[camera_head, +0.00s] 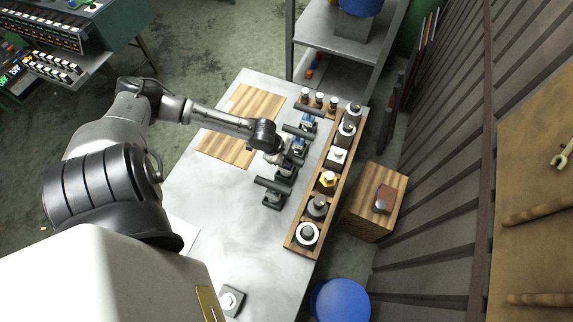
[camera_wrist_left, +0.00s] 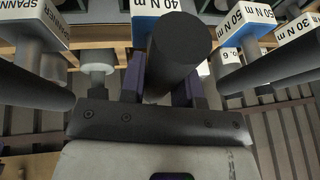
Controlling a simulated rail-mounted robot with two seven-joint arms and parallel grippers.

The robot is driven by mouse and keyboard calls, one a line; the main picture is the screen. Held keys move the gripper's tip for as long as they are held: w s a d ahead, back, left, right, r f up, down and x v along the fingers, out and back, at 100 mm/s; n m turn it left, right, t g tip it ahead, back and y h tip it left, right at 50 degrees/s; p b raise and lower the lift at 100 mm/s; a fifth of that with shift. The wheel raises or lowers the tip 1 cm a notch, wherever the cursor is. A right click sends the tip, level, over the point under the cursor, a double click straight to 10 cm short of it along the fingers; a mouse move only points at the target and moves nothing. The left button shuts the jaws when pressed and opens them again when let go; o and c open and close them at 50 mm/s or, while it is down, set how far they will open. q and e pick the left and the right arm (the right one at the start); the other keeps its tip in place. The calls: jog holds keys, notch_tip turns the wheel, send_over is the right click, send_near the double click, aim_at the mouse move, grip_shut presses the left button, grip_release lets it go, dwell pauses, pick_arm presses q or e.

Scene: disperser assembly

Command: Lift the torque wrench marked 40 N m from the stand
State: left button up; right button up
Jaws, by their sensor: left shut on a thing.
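My left gripper (camera_head: 287,162) is over the row of tools on the metal table. In the left wrist view its two fingers (camera_wrist_left: 165,88) are shut on a thick dark cylindrical handle, one on each side. A label reading 40 N m (camera_wrist_left: 165,6) shows just behind this handle, so it is the torque wrench marked 40 N m (camera_wrist_left: 183,45). Its lower part and the stand under it are mostly hidden, and I cannot tell whether it is clear of its stand. Another dark-handled tool (camera_head: 272,187) stands nearer the front. My right gripper is not in view.
Neighbouring stands marked SPANNER (camera_wrist_left: 38,22) and 50 N m (camera_wrist_left: 246,22) are close on either side. A wooden rack (camera_head: 292,243) of several bottles runs along the table's right side. A striped wooden board (camera_head: 228,148) lies left.

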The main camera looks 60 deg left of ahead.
pick_arm(q)
grip_shut()
jog(key=shift+r, duration=0.1)
